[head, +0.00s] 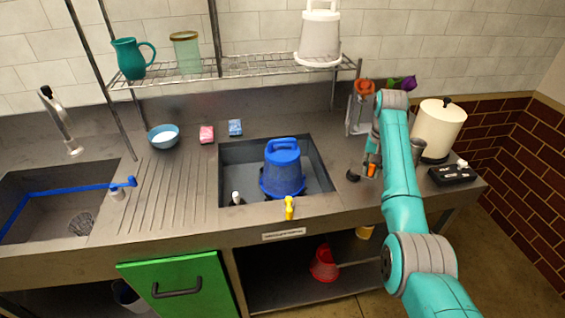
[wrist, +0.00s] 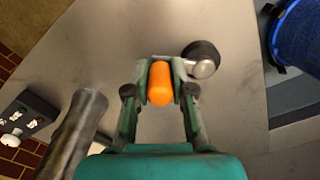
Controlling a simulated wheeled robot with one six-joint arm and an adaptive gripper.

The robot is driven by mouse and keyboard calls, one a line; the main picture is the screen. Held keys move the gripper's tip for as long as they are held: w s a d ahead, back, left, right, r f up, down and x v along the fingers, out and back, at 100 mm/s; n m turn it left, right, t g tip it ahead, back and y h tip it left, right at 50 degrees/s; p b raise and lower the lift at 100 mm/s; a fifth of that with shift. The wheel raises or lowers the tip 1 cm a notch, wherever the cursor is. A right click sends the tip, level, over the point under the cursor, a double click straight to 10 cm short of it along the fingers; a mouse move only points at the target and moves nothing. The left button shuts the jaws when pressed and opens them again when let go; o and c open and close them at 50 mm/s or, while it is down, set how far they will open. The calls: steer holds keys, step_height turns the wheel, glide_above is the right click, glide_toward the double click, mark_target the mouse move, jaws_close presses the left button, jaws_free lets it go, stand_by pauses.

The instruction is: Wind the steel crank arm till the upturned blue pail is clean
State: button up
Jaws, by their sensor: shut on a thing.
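The upturned blue pail (head: 283,172) stands in the square basin right of centre in the head view; its side shows at the top right of the wrist view (wrist: 302,38). No dirt can be made out on the sides I see. My gripper (head: 371,158) is over the counter right of that basin, shut on an orange grip (wrist: 160,88) that is between its fingers. Beside the grip is a dark round hub with a short steel part, the crank arm (wrist: 205,68). How the grip joins the steel is partly hidden by the fingers.
A yellow tap handle (head: 289,208) and a white knob (head: 236,198) are at the basin's front. A black box (head: 452,175) and a cream canister (head: 438,130) stand right of my arm. A flower stand is behind my gripper. A ribbed drainboard (head: 150,195) lies left, clear.

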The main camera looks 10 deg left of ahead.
steer(key=shift+w+d, duration=0.1)
steer(key=shift+w, duration=0.85)
steer(key=shift+w+a, duration=0.2)
steer(key=shift+w, duration=0.75)
steer(key=shift+a, duration=1.5)
jaws_close()
steer(key=shift+s+a, duration=0.1)
steer(key=shift+a, duration=3)
steer(key=shift+c, duration=0.5)
jaws_free()
steer(key=o, duration=0.9)
steer(key=shift+r, duration=3.75)
